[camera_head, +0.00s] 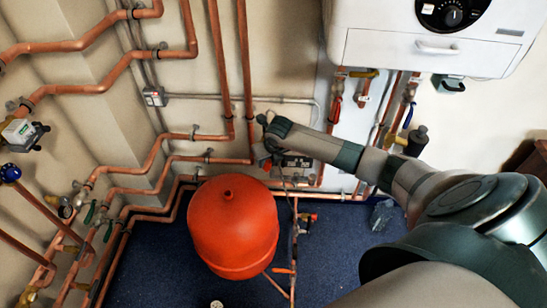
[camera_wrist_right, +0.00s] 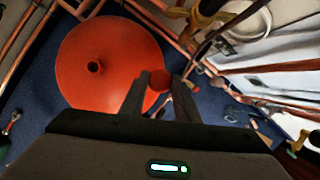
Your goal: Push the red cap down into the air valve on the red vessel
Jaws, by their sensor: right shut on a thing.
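The red vessel (camera_head: 235,232) stands low in the middle of the head view, with its air valve (camera_head: 228,194) as a small stub on top. In the right wrist view the vessel (camera_wrist_right: 75,62) fills the upper left, and the valve (camera_wrist_right: 95,67) shows as a dark round opening with nothing in it. My right gripper (camera_head: 263,155) is beyond and to the right of the valve in the head view. In the right wrist view its fingers (camera_wrist_right: 160,92) are shut on the red cap (camera_wrist_right: 160,79), apart from the valve. My left gripper is not in view.
Copper pipes (camera_head: 150,165) run along the wall behind and left of the vessel. A white boiler (camera_head: 380,45) hangs at the upper right. A thin vertical pipe (camera_head: 294,235) with fittings stands right of the vessel. Blue floor (camera_head: 165,265) is open left of the vessel.

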